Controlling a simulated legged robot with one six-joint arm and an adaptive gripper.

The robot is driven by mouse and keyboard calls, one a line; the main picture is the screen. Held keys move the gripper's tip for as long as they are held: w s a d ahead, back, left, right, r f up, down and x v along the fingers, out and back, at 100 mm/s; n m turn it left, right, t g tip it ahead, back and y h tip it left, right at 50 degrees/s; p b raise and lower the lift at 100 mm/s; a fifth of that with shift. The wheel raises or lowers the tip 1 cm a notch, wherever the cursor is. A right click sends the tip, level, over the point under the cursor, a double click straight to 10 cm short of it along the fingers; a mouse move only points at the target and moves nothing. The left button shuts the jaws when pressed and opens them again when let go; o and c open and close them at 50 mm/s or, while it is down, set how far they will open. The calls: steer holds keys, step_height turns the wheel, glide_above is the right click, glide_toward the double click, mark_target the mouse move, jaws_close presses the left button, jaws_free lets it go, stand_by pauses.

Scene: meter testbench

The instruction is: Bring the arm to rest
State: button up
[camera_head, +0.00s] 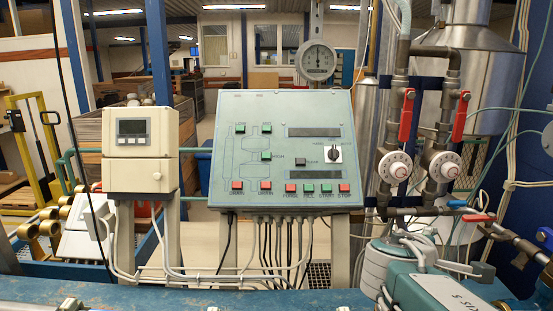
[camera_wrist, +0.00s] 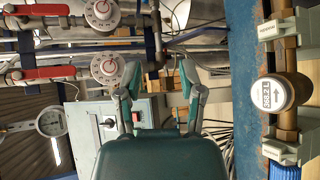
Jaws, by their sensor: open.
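My gripper (camera_wrist: 157,82) shows in the wrist view. Its two teal and grey fingers stand apart, with nothing between them. Its dark teal body fills the bottom middle of that view and hides part of what lies behind. The gripper's fingers cannot be made out in the head view. The wrist picture is turned on its side, with the control panel (camera_wrist: 92,122) partly hidden behind the gripper's left finger.
In the head view, the sloped control panel (camera_head: 225,165) stands mid-picture, beside a beige meter box (camera_head: 140,160). Pipes with red-handled valves (camera_head: 406,115) and a round gauge (camera_head: 318,62) stand right of centre. A blue beam (camera_head: 200,294) crosses the front. A round meter (camera_wrist: 272,93) shows in the wrist view.

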steer(key=s+a+f+m+g+y, duration=0.2)
steer(key=s+a+f+m+y, duration=0.3)
steer(key=s, duration=0.3)
steer(key=s+a+f+m+g+y, duration=0.2)
steer(key=s+a+f+m+y, duration=0.3)
steer(key=s+a+f+m, duration=0.1)
steer(key=shift+s+a, duration=0.5)
steer(key=shift+s, duration=0.55)
